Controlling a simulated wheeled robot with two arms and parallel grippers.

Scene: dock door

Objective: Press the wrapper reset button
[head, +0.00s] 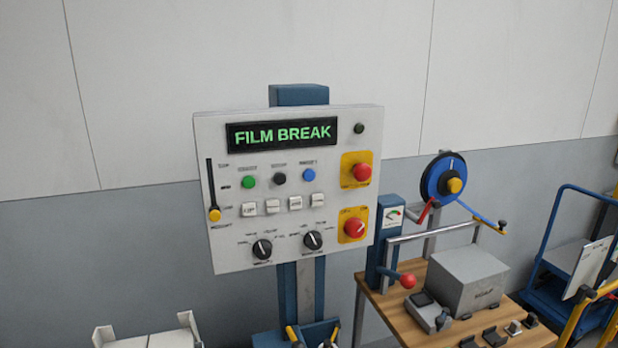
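The wrapper control panel (228,230) is a light grey box on a blue post, and its display (282,134) reads FILM BREAK in green. Below the display sit a green button (249,182), a black button (279,180) and a blue button (308,175) in a row. Their small labels are too blurred to read, so I cannot tell which is marked reset. A red button (362,172) on a yellow plate and a red rotary knob (354,228) on another yellow plate are at the panel's right.
The panel also has a slider with a yellow knob (215,214), several white keys and two black dials (262,249). Right of it, a wooden bench (393,315) carries a grey box (468,280) and a red-knobbed lever (407,281). A blue cart (556,262) stands far right.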

